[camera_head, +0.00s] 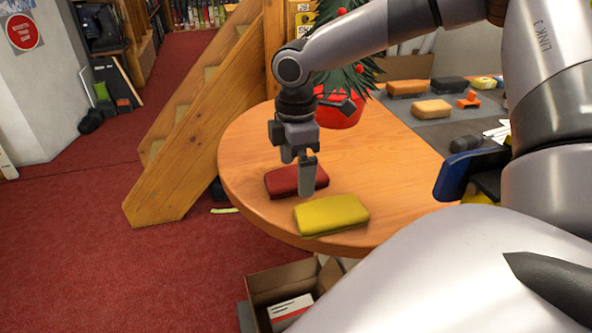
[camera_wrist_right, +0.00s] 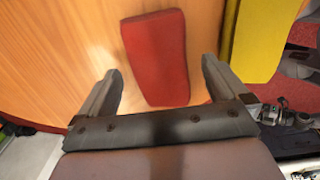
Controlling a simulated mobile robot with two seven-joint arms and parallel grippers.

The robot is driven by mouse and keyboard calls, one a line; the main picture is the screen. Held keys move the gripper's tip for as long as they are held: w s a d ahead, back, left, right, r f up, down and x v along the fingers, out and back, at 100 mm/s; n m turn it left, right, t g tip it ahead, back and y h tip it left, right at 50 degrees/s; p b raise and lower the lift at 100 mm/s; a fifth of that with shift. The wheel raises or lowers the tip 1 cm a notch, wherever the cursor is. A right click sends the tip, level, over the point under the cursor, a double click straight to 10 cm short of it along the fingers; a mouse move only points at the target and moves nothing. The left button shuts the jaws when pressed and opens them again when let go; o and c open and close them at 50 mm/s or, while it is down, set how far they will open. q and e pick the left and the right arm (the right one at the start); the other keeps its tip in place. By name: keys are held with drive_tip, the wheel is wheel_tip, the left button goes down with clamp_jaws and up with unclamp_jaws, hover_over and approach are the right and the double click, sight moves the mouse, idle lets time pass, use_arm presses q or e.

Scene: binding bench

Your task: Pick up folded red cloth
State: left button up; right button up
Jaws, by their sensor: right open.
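The folded red cloth (camera_head: 282,182) lies flat on the round wooden table, near its front left edge. My right gripper (camera_head: 300,178) is above it, pointing down, and hides part of it in the head view. In the right wrist view the red cloth (camera_wrist_right: 157,58) lies ahead of and between the two fingers of the open right gripper (camera_wrist_right: 162,88). Nothing is held between them. I cannot tell the exact height of the fingertips above the table. My left gripper is not in view.
A folded yellow cloth (camera_head: 331,215) lies just in front of the red one. A red pot (camera_head: 338,113) with a green plant stands behind. A grey mat (camera_head: 432,132) with several blocks lies at the back right.

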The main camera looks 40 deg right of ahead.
sight(296, 174)
drive_tip(key=shift+f, duration=0.55)
drive_tip(key=c, duration=1.1)
drive_tip(key=shift+r, duration=0.1)
wheel_tip(296, 174, up, 20)
drive_tip(key=p, duration=0.1)
drive_tip(key=shift+p, duration=0.4)
